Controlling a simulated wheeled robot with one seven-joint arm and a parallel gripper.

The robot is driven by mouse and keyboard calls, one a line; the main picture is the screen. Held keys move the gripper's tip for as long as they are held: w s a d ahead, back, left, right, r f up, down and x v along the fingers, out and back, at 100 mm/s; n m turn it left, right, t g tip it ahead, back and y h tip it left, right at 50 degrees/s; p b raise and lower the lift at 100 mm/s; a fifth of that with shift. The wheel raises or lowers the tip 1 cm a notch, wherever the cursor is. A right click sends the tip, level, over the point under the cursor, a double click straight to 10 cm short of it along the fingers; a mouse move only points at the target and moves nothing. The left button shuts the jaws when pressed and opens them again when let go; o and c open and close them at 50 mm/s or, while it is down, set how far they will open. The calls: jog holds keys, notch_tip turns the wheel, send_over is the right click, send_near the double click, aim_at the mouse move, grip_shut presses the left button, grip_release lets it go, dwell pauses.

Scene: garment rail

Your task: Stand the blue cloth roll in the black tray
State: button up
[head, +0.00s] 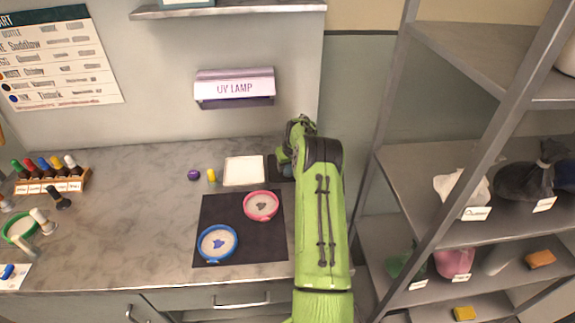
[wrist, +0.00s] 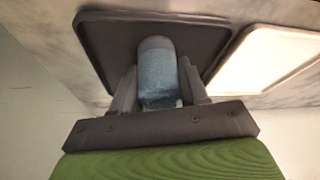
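The blue cloth roll (wrist: 158,78) sits between the two fingers of my gripper (wrist: 158,88) in the wrist view, with a finger against each side. In the head view the roll (head: 288,171) is a small blue patch beside my gripper (head: 287,158), mostly hidden by my green arm. The black tray (wrist: 103,38) lies behind the roll in the wrist view. In the head view only the left part of the tray (head: 273,175) shows. I cannot tell whether the roll touches the tray floor.
A white tray (head: 244,171) is just left of the black tray. A purple item (head: 194,175) and a yellow one (head: 211,175) stand farther left. A dark mat (head: 240,247) holds pink (head: 261,206) and blue (head: 217,244) rimmed dishes. A shelf rack (head: 395,150) stands right.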

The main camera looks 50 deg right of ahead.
jog(key=o, duration=0.4)
jog(key=p+v, duration=0.1)
jog(key=v, duration=1.1)
jog(key=s+a+r+n, duration=0.1)
jog(key=s+a+r, duration=0.1)
jog(key=a+r, duration=0.45)
jog(key=s+a+r+n, duration=0.15)
jog(key=a+r, duration=0.25)
jog(key=a, duration=0.6)
jog(key=s+a+r+n, duration=0.1)
jog(key=s+a+r, duration=0.1)
jog(key=a+r, duration=0.55)
jog(key=shift+n+t+y, duration=0.65)
jog(key=shift+t+y, duration=0.05)
jog(key=shift+y, duration=0.2)
jog(key=s+a+f, duration=0.1)
jog(key=s+a, duration=0.4)
jog(key=s, duration=0.1)
jog(key=s+a+f, duration=0.1)
jog(key=s+a, duration=0.3)
jog(key=s, duration=0.3)
jog(key=s+a+f, duration=0.1)
jog(key=s+a, duration=0.4)
jog(key=s, duration=0.2)
jog(key=shift+a+f, duration=0.1)
jog(key=shift+a, duration=0.25)
